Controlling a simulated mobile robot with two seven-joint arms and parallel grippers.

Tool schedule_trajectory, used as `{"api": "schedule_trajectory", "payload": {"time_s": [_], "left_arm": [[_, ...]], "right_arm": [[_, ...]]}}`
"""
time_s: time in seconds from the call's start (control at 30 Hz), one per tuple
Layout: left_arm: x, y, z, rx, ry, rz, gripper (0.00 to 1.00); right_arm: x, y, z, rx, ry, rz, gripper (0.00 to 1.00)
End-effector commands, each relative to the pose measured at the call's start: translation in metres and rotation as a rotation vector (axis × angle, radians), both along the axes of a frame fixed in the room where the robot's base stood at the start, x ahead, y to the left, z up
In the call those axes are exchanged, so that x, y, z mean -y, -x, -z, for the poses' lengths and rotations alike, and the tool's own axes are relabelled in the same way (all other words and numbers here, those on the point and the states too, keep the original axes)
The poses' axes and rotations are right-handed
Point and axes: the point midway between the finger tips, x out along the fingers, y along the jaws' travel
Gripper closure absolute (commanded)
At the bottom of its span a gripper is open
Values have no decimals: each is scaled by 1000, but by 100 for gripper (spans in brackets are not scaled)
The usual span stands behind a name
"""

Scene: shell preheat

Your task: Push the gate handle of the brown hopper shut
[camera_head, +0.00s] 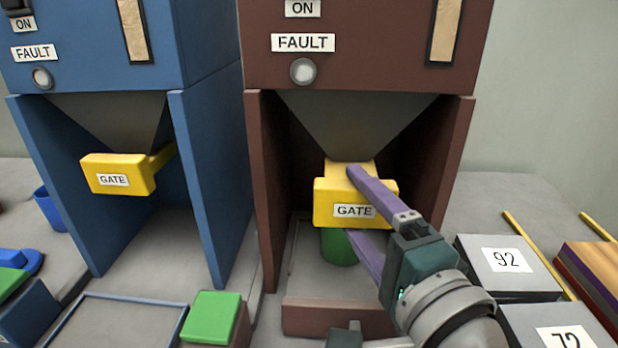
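The brown hopper (368,42) stands right of centre, with a grey funnel under its body. Its yellow gate handle (330,205), labelled GATE, sticks out toward me below the funnel. My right gripper (352,202) comes in from the lower right with its purple fingers spread apart. One finger passes over the top right of the handle, and the other passes below it, its tip partly hidden. I cannot tell whether the fingers touch the handle. My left gripper does not show.
A green object (338,248) stands under the brown hopper's handle. A blue hopper (205,40) with its own yellow gate handle (118,174) stands left. Blocks marked 92 (480,262) and 72 (525,318) lie right. A green-topped block (212,316) is at the front.

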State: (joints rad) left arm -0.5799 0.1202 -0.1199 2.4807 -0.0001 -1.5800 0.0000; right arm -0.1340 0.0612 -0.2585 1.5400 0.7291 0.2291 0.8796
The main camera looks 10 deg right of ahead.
Motion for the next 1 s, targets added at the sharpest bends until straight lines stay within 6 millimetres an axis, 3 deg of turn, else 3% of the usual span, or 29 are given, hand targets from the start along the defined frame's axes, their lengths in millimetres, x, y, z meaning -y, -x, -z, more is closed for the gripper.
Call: {"api": "schedule_trajectory", "payload": {"time_s": [0.07,0.7,1.0], "left_arm": [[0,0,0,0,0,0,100],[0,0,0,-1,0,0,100],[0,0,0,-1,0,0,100]], "right_arm": [[0,0,0,0,0,0,28],[0,0,0,0,0,0,100],[0,0,0,0,0,0,100]]}}
